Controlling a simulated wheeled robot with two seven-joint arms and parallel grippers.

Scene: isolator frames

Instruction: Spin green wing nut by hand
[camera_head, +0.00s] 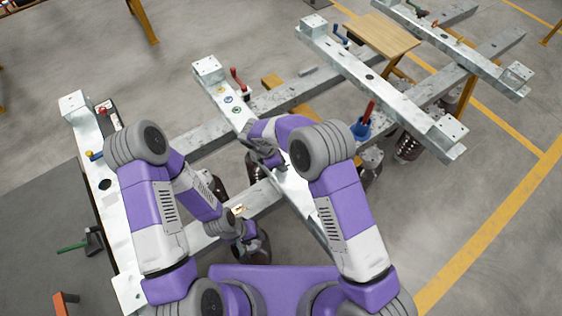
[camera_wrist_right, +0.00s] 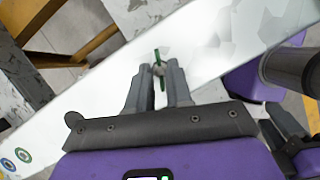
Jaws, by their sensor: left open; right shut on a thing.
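The green wing nut (camera_wrist_right: 157,55) shows in the right wrist view, standing up at the fingertips over the pale metal beam (camera_wrist_right: 100,95). My right gripper (camera_wrist_right: 160,76) is shut on it, one grey finger on each side. The fingers hide its lower part. In the head view my right gripper (camera_head: 274,162) is over the middle beam (camera_head: 212,82), and I cannot make out the wing nut there. My left gripper (camera_head: 246,232) is open, low between the left and middle beams, away from the wing nut.
Blue and green rings (camera_head: 232,104) lie on the middle beam near a red-handled tool (camera_head: 237,79). A blue cup with a red handle (camera_head: 363,124) stands on a cross beam to the right. Dark ribbed isolators hang below the beams. A wooden-topped table (camera_head: 382,35) stands behind.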

